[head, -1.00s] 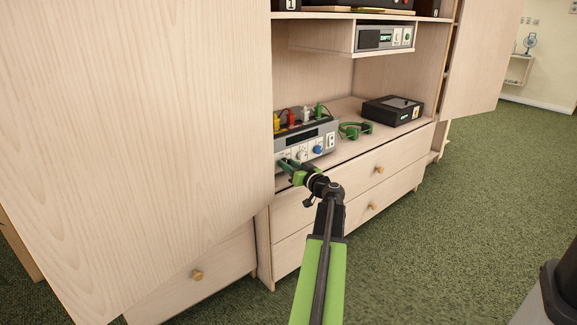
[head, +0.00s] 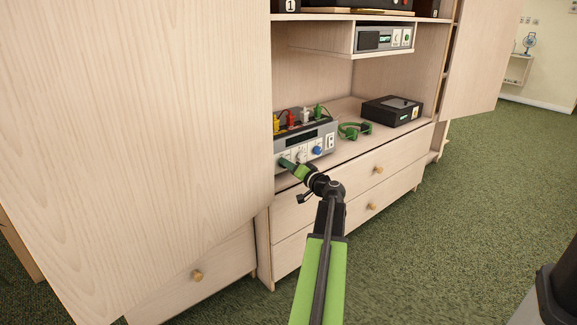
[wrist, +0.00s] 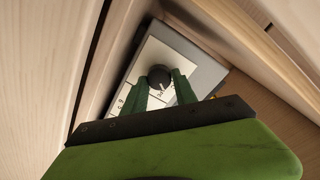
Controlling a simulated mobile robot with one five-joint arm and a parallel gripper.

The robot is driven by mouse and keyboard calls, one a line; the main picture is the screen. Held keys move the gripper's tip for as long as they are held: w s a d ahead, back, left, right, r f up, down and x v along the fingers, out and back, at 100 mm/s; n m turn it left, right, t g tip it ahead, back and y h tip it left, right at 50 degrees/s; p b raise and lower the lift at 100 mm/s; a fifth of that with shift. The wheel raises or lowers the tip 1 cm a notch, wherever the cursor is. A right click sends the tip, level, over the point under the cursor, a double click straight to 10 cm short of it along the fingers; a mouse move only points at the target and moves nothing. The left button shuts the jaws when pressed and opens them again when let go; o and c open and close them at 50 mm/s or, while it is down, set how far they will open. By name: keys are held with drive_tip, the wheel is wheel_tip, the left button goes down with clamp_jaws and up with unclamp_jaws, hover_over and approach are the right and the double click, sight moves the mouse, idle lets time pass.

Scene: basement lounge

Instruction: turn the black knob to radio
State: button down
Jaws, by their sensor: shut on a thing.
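The grey box with knobs (head: 322,132) stands on the cabinet's lower shelf, its left end hidden behind the wood panel. The black knob (wrist: 159,76) shows in the wrist view on a white plate on the box's face. A light pointer mark on it points down and right. My gripper (wrist: 161,82) is shut on the knob, one green finger on each side. In the head view my gripper (head: 284,163) reaches the box's front left, and the black knob is hidden there. The plate's lettering is too small and partly covered to read with certainty.
Coloured plugs (head: 291,118) stand on the box. Green headphones (head: 354,130) and a black box (head: 392,110) lie to the right. The wood panel (head: 140,130) is close on the left.

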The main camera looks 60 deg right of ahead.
drive_tip(key=m, duration=0.5)
drive_tip(key=shift+d, duration=0.2)
drive_tip(key=m, duration=0.5)
drive_tip(key=shift+s+y, duration=0.1)
drive_tip(key=shift+y, duration=0.3)
drive_tip(key=shift+f+m, duration=0.1)
drive_tip(key=shift+m, duration=0.3)
drive_tip(key=c, duration=1)
unclamp_jaws()
drive_tip(key=p+v, duration=0.1)
drive_tip(key=v, duration=1.6)
drive_tip(key=shift+s, duration=0.2)
